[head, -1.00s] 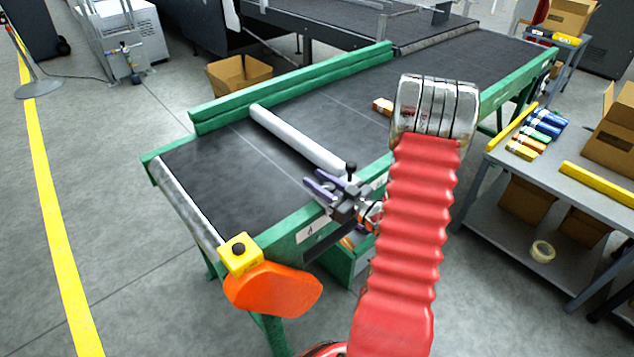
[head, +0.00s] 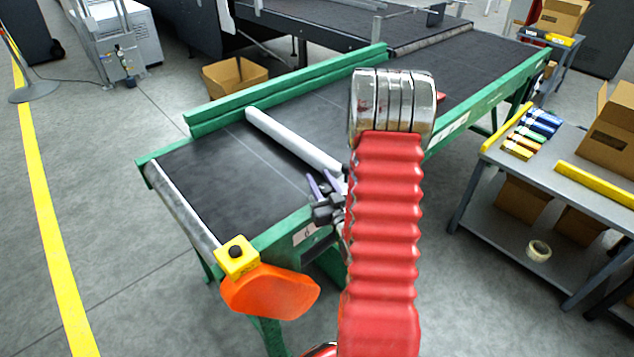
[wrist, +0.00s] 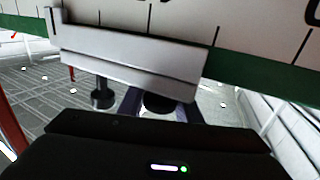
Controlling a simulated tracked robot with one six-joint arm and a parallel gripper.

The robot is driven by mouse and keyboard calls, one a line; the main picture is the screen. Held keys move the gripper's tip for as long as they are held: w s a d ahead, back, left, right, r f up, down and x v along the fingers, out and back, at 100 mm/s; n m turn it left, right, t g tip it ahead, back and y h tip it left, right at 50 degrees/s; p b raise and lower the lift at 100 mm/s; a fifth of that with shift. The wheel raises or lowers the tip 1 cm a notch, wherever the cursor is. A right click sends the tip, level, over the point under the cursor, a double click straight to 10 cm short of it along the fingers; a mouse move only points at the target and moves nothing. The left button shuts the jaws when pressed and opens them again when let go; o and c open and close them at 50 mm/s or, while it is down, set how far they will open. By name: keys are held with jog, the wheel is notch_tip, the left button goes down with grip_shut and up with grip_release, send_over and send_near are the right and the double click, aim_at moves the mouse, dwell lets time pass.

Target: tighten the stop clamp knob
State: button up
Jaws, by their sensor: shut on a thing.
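The white stop bar (head: 290,138) lies across the dark belt. Its near end, at the green front rail, is hidden behind my red arm. In the wrist view the grey clamp block (wrist: 130,52) sits against the rail's marked scale. A dark round knob (wrist: 157,104) under the block is between the purple fingers of my gripper (wrist: 160,110), which is shut on it; my gripper's dark body hides its lower part. A second black knob on a stem (wrist: 102,98) hangs to the left, outside the fingers. In the head view my gripper (head: 322,188) shows only partly beside my arm.
A yellow button box (head: 237,257) and an orange rounded part (head: 270,292) are at the conveyor's near left corner. A grey table (head: 560,185) with boxes and coloured items stands at the right. An open carton (head: 235,78) is behind the conveyor.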

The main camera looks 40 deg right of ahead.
jog(key=shift+s+d+m+g+h, duration=0.1)
jog(key=shift+m+g+h, duration=0.2)
jog(key=shift+m+h, duration=0.25)
jog(key=shift+s+d+m+g+h, duration=0.1)
jog(key=shift+m+g+h, duration=0.25)
jog(key=shift+h, duration=0.4)
jog(key=shift+d, duration=0.1)
jog(key=o, duration=1)
